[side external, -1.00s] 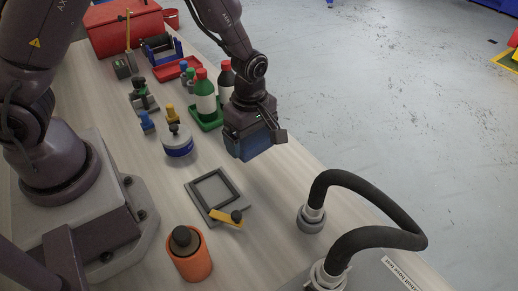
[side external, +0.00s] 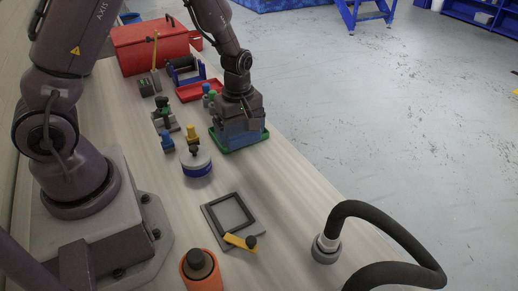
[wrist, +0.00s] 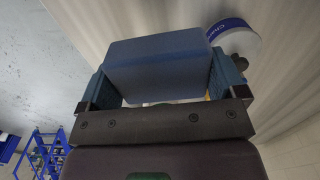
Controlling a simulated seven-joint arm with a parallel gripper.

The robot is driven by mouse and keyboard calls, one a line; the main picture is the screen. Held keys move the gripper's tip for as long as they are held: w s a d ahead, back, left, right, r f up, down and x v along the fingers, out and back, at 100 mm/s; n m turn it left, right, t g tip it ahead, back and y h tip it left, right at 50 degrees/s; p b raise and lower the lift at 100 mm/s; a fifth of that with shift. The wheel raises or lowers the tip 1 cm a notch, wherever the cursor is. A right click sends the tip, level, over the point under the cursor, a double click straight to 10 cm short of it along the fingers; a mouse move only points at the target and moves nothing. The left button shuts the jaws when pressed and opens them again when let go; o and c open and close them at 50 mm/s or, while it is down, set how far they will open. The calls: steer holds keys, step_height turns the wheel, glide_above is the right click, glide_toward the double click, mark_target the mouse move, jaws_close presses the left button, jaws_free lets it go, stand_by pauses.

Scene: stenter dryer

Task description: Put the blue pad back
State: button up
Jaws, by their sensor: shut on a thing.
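My gripper (side external: 242,128) is shut on the blue pad (side external: 240,138), a block held between the two fingers. The wrist view shows the pad (wrist: 157,62) gripped on both sides, with its broad face toward the camera. In the side view, the gripper and pad appear over the green tray (side external: 262,141); I cannot tell if the pad touches anything there. A grey square frame (side external: 208,220) with a yellow lever (side external: 238,242) lies on the table, empty inside, nearer the side camera and apart from the gripper.
A white and blue round container (side external: 196,166) stands just left of the gripper. A red tray (side external: 200,91) and red box (side external: 150,48) lie behind. An orange cup (side external: 203,280) and black hose (side external: 385,230) are in front. Bare tabletop lies around the grey frame.

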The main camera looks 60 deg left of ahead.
glide_above(259, 158)
steer(key=f, duration=0.5)
steer(key=shift+s+f, duration=0.3)
steer(key=shift+f, duration=0.05)
steer(key=shift+w+f, duration=0.15)
steer(key=shift+f, duration=0.8)
steer(key=shift+w+f, duration=0.15)
steer(key=shift+f, duration=0.75)
steer(key=shift+f, duration=0.1)
steer(key=o, duration=0.5)
steer(key=shift+o, duration=0.2)
steer(key=s+d+r+m+t, duration=0.1)
steer(key=s+d+r+m, duration=0.1)
steer(key=r, duration=0.7)
steer(key=s+d+r+m+t, duration=0.1)
steer(key=s+r+m, duration=0.15)
steer(key=r, duration=0.65)
steer(key=s+d+r+m, duration=0.1)
steer(key=d+r+m, duration=0.15)
steer(key=r, duration=0.65)
steer(key=s+d+r+m+t, duration=0.1)
steer(key=s+r+m, duration=0.2)
steer(key=s+m, duration=0.2)
steer(key=s+d+r+m+t, duration=0.2)
steer(key=s+r+m, duration=0.2)
steer(key=s, duration=0.5)
steer(key=shift+r+m+t, duration=0.15)
steer(key=shift+m+t, duration=0.15)
steer(key=shift+m, duration=0.7)
